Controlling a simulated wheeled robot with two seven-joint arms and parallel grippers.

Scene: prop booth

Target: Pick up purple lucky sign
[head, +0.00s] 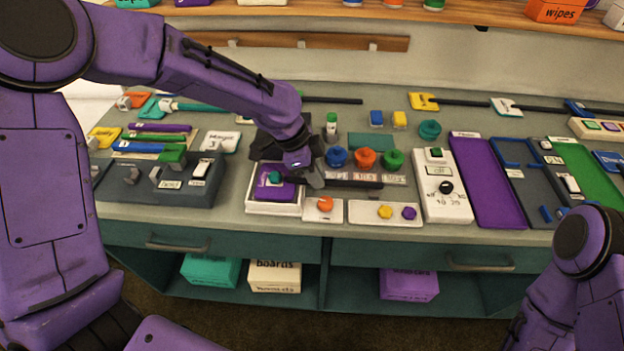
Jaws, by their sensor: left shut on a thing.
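My left gripper (316,181) reaches over the counter's front middle, pointing down, shut on a dark handle (355,184) that sticks out to its right. The handle seems to belong to the purple lucky sign (268,192), a purple plate just left of the jaws, over a white open box. No lettering can be read on it, and the jaws and forearm hide where plate and handle join. A teal knob (275,177) shows at the plate's upper part. Of my right arm only upper links show at lower right; its gripper is out of view.
Blue, orange and green knobs (365,158) stand behind the handle. A white plate with yellow and purple buttons (385,212) lies in front. A white dial box (443,187) stands to the right. A dark switch panel (150,188) is left. More handled signs (422,101) lie along the back.

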